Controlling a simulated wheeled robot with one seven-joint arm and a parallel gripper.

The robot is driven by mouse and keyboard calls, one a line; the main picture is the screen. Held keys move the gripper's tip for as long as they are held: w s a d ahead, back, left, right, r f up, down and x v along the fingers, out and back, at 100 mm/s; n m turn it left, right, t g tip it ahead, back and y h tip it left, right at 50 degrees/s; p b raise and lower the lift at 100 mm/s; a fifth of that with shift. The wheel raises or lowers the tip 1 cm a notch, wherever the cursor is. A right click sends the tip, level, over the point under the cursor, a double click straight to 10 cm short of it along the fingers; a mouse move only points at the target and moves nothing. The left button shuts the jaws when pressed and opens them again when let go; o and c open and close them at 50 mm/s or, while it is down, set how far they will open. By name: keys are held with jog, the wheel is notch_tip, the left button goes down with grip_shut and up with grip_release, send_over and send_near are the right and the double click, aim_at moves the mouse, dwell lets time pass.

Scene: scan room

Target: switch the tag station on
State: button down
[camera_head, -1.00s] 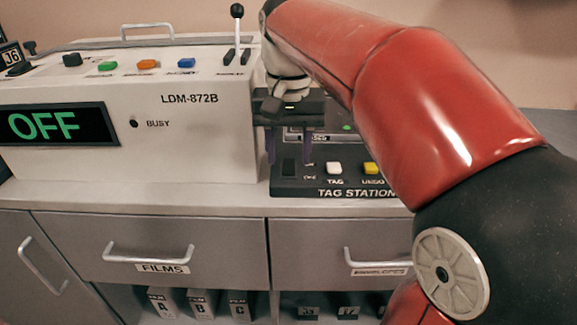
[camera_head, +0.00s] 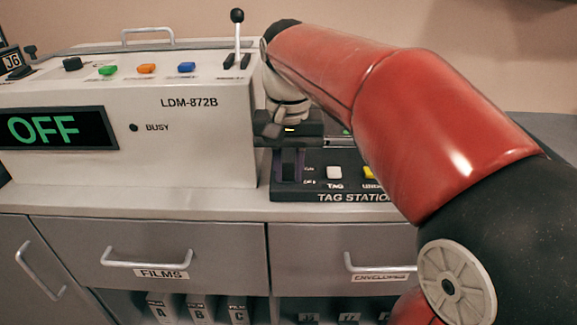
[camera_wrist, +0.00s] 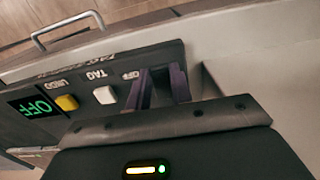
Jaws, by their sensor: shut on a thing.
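The tag station (camera_head: 330,197) is a dark panel on the counter, right of the big white machine. It has a white TAG button (camera_head: 334,172) and a yellow UNDO button (camera_head: 369,172). In the wrist view its small display (camera_wrist: 34,106) reads OFF in green. My gripper (camera_head: 288,166) points down at the station's left end, beside the ON/OFF lettering. Its purple fingers, also in the wrist view (camera_wrist: 161,80), are shut on the station's switch there. The fingers mostly hide the switch, so its position cannot be told.
The LDM-872B machine (camera_head: 200,135) stands close to the left of my gripper, with an OFF display (camera_head: 45,129), coloured buttons and an upright lever (camera_head: 237,35). Below the counter are drawers with handles (camera_head: 147,262) and labelled film boxes (camera_head: 200,308).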

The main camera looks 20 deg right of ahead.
jog(key=shift+w+r+g+p, duration=0.1)
jog(key=shift+r+g+p, duration=0.35)
jog(key=shift+p, duration=0.65)
jog(key=shift+w+d+f+g+y+p, duration=0.1)
jog(key=shift+w+f+g+y+p, duration=0.15)
jog(key=shift+g+p, duration=0.25)
jog(key=shift+w+f+g+b, duration=0.1)
jog(key=shift+g+b, duration=0.2)
jog(key=shift+g, duration=0.15)
jog(key=shift+w+g+y, duration=0.1)
jog(key=shift+g+y, duration=0.35)
jog(key=shift+g, duration=0.35)
jog(key=c, duration=1.2)
grip_release()
jog(key=shift+c, duration=0.2)
jog(key=shift+r, duration=0.2)
